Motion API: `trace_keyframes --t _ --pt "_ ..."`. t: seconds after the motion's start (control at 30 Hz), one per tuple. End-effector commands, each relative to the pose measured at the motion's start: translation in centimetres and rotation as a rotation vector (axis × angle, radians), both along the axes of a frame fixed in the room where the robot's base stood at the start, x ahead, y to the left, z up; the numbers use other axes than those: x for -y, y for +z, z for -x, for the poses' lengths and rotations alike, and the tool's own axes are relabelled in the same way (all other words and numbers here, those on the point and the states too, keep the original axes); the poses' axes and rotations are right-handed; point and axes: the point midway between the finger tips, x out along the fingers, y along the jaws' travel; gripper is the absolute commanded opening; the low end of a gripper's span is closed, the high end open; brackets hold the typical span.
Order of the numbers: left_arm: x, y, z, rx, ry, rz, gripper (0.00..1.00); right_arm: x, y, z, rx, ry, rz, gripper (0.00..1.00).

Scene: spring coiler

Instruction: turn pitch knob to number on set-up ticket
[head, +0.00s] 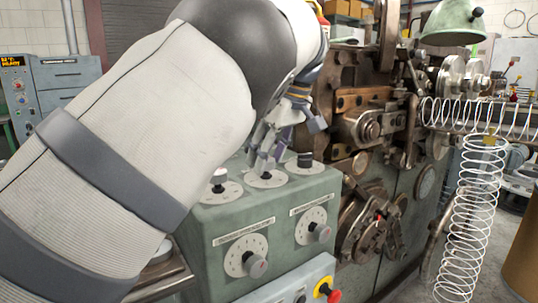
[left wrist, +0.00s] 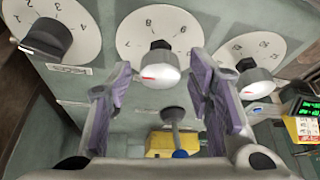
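My left gripper (head: 268,148) comes down over the middle knob on top of the green control box (head: 205,222). In the left wrist view its two purple-padded fingers (left wrist: 160,72) are open. They stand on either side of a grey knob (left wrist: 158,70) with a red mark, on a white numbered dial (left wrist: 150,22). A gap shows on both sides, so I see no grip; the knob's label is not readable. I cannot pick out a set-up ticket with a readable number. My right gripper is not in view.
A black knob (left wrist: 46,38) and another grey knob (left wrist: 256,82) flank it. Two dials (head: 255,262) (head: 314,228) are on the box front, above a red stop button (head: 333,295). The coiler (head: 375,130) and a wire spring (head: 470,215) stand to the right.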

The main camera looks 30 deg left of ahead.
Motion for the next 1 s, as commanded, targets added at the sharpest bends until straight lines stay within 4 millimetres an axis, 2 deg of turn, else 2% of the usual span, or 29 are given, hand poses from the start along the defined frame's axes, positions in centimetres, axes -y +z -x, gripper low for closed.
trace_keyframes --t 0.27,0.37,0.53,0.7,1.0 --pt "0.0 0.2 0.0 0.001 -0.001 0.000 0.51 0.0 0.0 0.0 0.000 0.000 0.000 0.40" --pt "0.5 1.4 0.0 0.003 -0.002 0.000 0.51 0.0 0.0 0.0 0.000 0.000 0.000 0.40" --pt "2.0 5.0 0.3 0.005 -0.003 -0.001 0.51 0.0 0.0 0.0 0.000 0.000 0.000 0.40" --pt "2.7 6.7 0.4 0.002 -0.001 0.000 0.51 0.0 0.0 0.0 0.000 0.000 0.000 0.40" --pt "2.8 7.0 0.5 0.000 0.000 0.000 0.51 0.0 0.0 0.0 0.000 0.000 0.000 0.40"
